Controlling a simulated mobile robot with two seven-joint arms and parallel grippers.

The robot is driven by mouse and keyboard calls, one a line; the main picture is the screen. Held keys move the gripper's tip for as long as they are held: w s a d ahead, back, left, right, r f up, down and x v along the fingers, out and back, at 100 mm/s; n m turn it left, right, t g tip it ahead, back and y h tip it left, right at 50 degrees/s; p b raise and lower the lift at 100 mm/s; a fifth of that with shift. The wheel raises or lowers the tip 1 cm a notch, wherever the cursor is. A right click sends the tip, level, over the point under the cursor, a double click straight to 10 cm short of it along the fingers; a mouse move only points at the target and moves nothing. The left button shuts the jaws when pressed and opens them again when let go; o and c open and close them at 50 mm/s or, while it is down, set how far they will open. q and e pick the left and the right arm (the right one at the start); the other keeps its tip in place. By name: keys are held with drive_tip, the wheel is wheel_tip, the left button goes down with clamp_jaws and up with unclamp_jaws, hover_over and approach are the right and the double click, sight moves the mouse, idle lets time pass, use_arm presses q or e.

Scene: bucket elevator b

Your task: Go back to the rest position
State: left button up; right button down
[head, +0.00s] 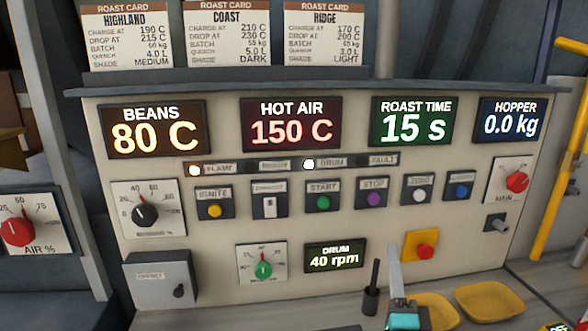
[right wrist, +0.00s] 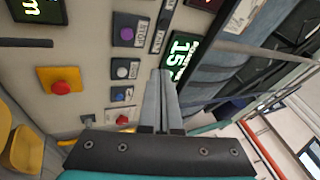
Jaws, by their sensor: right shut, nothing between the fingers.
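My right gripper (head: 393,250) shows low in the head view, its grey fingers pointing up in front of the control panel (head: 335,225). In the right wrist view the two fingers (right wrist: 160,74) lie together with nothing between them, and the panel is behind them. In the head view the tips overlap the panel just left of the red button on a yellow plate (head: 426,251). I cannot tell the exact gap to the panel. My left gripper is not in view.
A black upright handle (head: 372,287) stands left of the right gripper. Yellow trays (head: 487,302) sit on the counter to the right. Displays read beans 80 C, hot air 150 C, roast time 15 s, hopper 0.0 kg, drum 40 rpm. Roast cards (head: 226,33) stand above.

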drive_tip(key=s+a+f+n+g+y, duration=0.95)
drive_tip(key=a+f+n, duration=0.2)
drive_tip(key=n, duration=0.35)
drive_tip(key=s+d+f+n+g+h, duration=0.3)
drive_tip(key=s+d+f+g, duration=0.25)
drive_tip(key=s, duration=0.35)
drive_tip(key=s+d+f+n+g+h, duration=0.2)
drive_tip(key=s+d+f+g+h, duration=0.25)
drive_tip(key=s+f, duration=0.4)
drive_tip(key=s+f+y+b, duration=0.1)
drive_tip(key=s+f+b, duration=0.1)
drive_tip(key=f, duration=1)
drive_tip(key=s+f+b, duration=0.2)
drive_tip(key=f+b, duration=0.1)
drive_tip(key=f, duration=1)
use_arm(q)
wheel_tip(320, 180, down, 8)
drive_tip(key=b, duration=0.3)
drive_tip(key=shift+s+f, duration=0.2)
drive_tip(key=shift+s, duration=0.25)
use_arm(e)
drive_tip(key=s+d+f+g, duration=0.2)
drive_tip(key=s+f, duration=1.2)
drive_tip(key=f, duration=0.2)
drive_tip(key=shift+s+d+f+n, duration=0.3)
drive_tip(key=shift+s+d+f, duration=0.05)
drive_tip(key=shift+d+f, duration=0.05)
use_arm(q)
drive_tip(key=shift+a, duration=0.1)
